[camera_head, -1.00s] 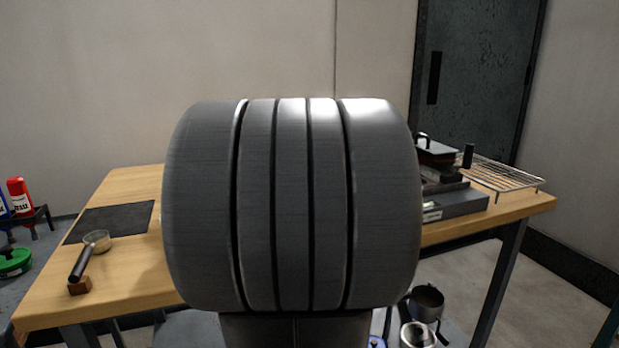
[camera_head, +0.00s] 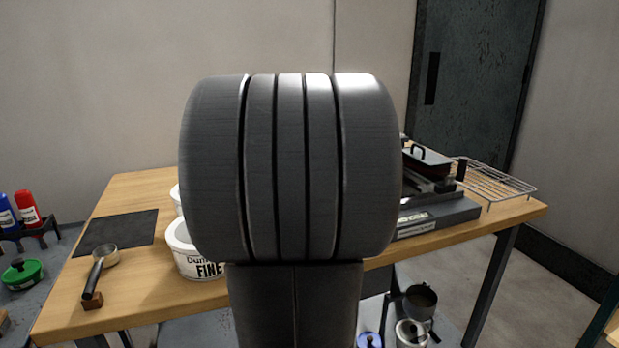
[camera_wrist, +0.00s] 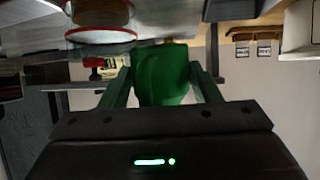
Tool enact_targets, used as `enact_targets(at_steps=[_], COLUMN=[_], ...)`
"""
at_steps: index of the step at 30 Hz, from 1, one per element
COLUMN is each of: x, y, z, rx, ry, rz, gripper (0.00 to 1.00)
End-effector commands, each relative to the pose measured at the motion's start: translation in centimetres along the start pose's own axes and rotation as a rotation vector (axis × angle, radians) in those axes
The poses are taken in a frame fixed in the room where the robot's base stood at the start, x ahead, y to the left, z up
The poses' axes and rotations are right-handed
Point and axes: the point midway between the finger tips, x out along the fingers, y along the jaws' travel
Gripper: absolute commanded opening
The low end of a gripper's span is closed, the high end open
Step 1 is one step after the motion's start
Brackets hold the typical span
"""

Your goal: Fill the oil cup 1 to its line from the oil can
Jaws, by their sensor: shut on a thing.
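In the wrist view my gripper (camera_wrist: 161,68) is shut on a green, rounded object (camera_wrist: 163,80), which looks like the oil can. Its far end points away from the camera, and its spout cannot be made out. Beyond it, at the upper left of the wrist view, is a clear round vessel (camera_wrist: 100,36) with a red ring and an amber-brown upper part. It may be oil cup 1, but no number is readable. The held object and the vessel appear apart. In the head view, my own grey arm covers the middle and hides the gripper.
The wooden table (camera_head: 140,285) holds a white tub marked FINE (camera_head: 195,258), a dark mat (camera_head: 115,232), a black-handled pan (camera_head: 104,258), a grey machine (camera_head: 440,215) and a wire rack (camera_head: 492,182). Red and blue bottles (camera_head: 28,208) and a green pot (camera_head: 22,272) are at left.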

Motion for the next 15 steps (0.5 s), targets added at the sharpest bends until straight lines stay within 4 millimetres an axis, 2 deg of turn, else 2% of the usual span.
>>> enact_targets(at_steps=[15], x=[-0.55], y=[0.08], z=[-0.35], rx=[-0.009], ry=[-0.064], rz=[0.004], gripper=[0.17])
